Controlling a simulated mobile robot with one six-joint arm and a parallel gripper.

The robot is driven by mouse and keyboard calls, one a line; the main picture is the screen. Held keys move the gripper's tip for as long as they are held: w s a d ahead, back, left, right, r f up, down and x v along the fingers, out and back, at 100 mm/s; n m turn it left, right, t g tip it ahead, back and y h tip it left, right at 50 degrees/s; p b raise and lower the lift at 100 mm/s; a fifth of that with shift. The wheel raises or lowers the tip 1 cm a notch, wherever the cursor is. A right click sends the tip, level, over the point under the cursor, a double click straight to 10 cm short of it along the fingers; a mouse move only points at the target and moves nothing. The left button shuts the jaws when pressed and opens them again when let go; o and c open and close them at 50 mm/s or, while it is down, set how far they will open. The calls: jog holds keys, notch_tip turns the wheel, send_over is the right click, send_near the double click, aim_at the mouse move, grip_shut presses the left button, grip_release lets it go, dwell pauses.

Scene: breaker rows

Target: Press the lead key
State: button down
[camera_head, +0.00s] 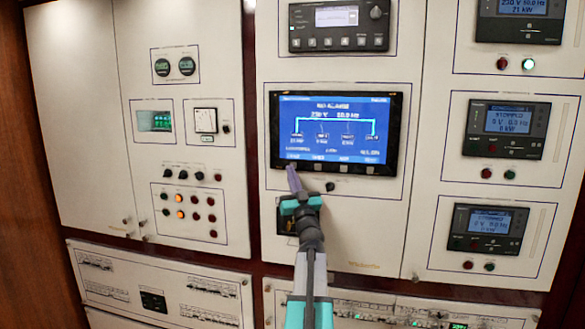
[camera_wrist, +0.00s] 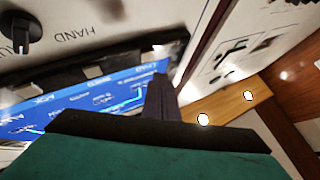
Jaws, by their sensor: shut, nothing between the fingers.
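The lead key appears to be the leftmost label (camera_head: 293,156) along the bottom of the blue screen, though its lettering is too small to read in the head view. My gripper (camera_head: 292,168) is shut and empty, its purple fingertips just below that lower left corner. In the wrist view my fingers (camera_wrist: 159,84) stand at the end of the screen's label row (camera_wrist: 95,86), which appears upside down. The fingers hide part of that end. I cannot tell whether the fingertips touch the panel.
The screen (camera_head: 330,110) sits in a black bezel on the middle cabinet door. A small black knob (camera_head: 330,186) is close to the right of my fingers. A black controller (camera_head: 340,25) is above. Cabinets with lamps and meters flank both sides.

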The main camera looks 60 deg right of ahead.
jog(key=shift+w+d, duration=0.25)
jog(key=shift+d, duration=0.55)
dwell(1.6)
jog(key=shift+w+d, duration=0.2)
jog(key=shift+d, duration=0.15)
jog(key=shift+w+d+b, duration=0.1)
jog(key=shift+d+b, duration=0.2)
jog(key=shift+d, duration=0.15)
dwell(1.0)
jog(key=shift+a, duration=0.15)
dwell(0.3)
jog(key=shift+s+a, duration=0.25)
jog(key=shift+a, duration=0.4)
jog(key=shift+a, duration=0.1)
jog(key=shift+s+a, duration=0.25)
jog(key=shift+a, duration=0.5)
jog(key=shift+s+a, duration=0.25)
jog(key=shift+a, duration=0.55)
jog(key=shift+s+a, duration=0.25)
jog(key=shift+a, duration=0.5)
